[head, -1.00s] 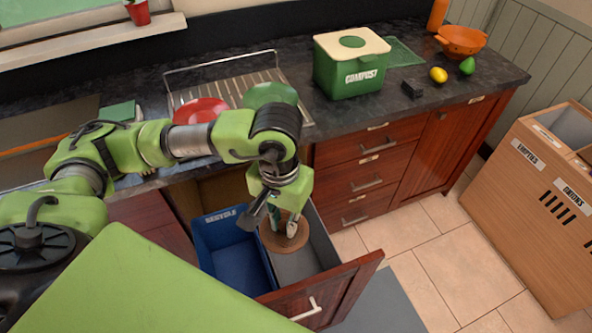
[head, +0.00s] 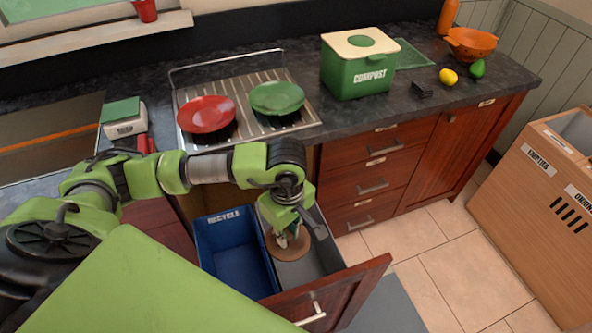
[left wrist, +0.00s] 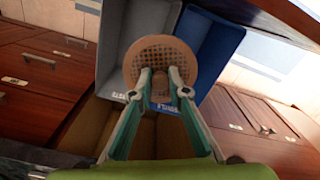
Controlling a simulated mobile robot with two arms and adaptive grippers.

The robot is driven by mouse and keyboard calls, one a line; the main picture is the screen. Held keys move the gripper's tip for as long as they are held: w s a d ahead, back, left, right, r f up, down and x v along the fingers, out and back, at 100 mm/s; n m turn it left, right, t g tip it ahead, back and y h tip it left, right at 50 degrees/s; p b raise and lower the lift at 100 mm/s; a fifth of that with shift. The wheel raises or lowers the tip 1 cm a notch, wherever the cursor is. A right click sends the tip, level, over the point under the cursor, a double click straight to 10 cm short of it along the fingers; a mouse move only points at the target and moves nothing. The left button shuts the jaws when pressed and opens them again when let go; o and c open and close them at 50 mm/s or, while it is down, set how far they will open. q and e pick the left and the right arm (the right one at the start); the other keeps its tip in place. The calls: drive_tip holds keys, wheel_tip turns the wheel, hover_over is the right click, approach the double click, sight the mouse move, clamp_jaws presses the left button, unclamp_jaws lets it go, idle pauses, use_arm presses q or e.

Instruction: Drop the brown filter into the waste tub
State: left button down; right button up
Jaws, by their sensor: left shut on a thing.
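The brown filter (head: 297,251) is a round perforated disc; it also shows in the left wrist view (left wrist: 158,55). My left gripper (head: 287,238) is shut on it. In the left wrist view the two fingertips (left wrist: 160,82) grip its near edge. The grey waste tub (head: 312,268) stands in the open drawer, beside the blue recycle tub (head: 236,262). In the head view the filter is over the grey tub. In the left wrist view it overlaps both the grey tub (left wrist: 116,50) and the blue tub (left wrist: 215,45). The right gripper is not in view.
The open drawer's wooden front (head: 340,295) sticks out over the floor. Above are the counter with a draining rack (head: 245,125), a red plate (head: 207,115), a green plate (head: 277,97) and a compost bin (head: 358,70). A wooden bin unit (head: 525,190) stands at right.

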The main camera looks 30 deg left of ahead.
use_arm(q)
drive_tip(key=n, duration=0.1)
drive_tip(key=w+r+n, duration=0.1)
drive_tip(key=n, duration=0.1)
drive_tip(key=shift+w+a+n+p, duration=0.2)
drive_tip(key=shift+n+p, duration=0.1)
drive_tip(key=shift+p, duration=0.05)
drive_tip(key=n, duration=0.1)
drive_tip(key=w+r+n, duration=0.1)
drive_tip(key=n, duration=0.1)
drive_tip(key=n+p, duration=0.1)
drive_tip(key=n, duration=0.1)
drive_tip(key=shift+w+a+r, duration=0.15)
drive_tip(key=shift+w+a, duration=0.1)
drive_tip(key=shift+w, duration=0.1)
drive_tip(key=w+a+r+n+p, duration=0.1)
drive_tip(key=w+r+n+p, duration=0.2)
drive_tip(key=n, duration=0.9)
drive_tip(key=w+a+r+n+p, duration=0.2)
drive_tip(key=w+r+n, duration=0.15)
drive_tip(key=n, duration=0.75)
wheel_tip(320, 180, down, 7)
drive_tip(key=b, duration=0.4)
drive_tip(key=shift+w+d+r+n, duration=0.2)
drive_tip(key=shift+w+n, duration=0.1)
drive_tip(key=shift+w, duration=0.15)
drive_tip(key=c, duration=1.9)
unclamp_jaws()
